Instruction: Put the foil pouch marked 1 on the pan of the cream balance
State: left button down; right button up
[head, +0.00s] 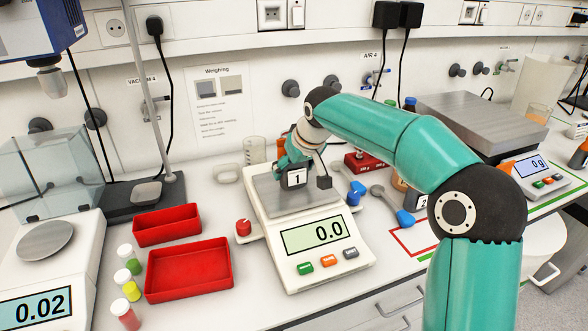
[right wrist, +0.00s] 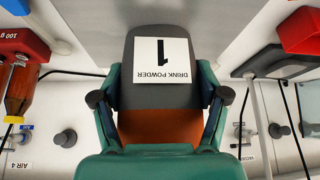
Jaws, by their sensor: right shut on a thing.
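The foil pouch marked 1 (head: 296,180) is dark grey with a white label. In the right wrist view the pouch (right wrist: 142,42) fills the space between my fingers, and its label reads DRINK POWDER. My right gripper (head: 290,160) is shut on it, and its fingers show in the right wrist view (right wrist: 160,98). The cream balance (head: 288,272) stands mid-bench with its display at 0.0. The pouch is over its grey pan (head: 268,203); I cannot tell whether it touches. My left gripper is not in view.
Two red trays (head: 188,270) and several capped vials (head: 131,291) lie left of the balance. Another balance (head: 52,265) reads 0.02. Blue-ended tools (head: 404,217) and a red block (head: 366,166) are to the right, with a large steel-topped scale (head: 470,110) beyond.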

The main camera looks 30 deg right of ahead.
jog(key=shift+r, duration=0.1)
jog(key=o, duration=1.3)
jog(key=shift+o, duration=0.2)
jog(key=v, duration=1.2)
jog(key=shift+p, duration=0.3)
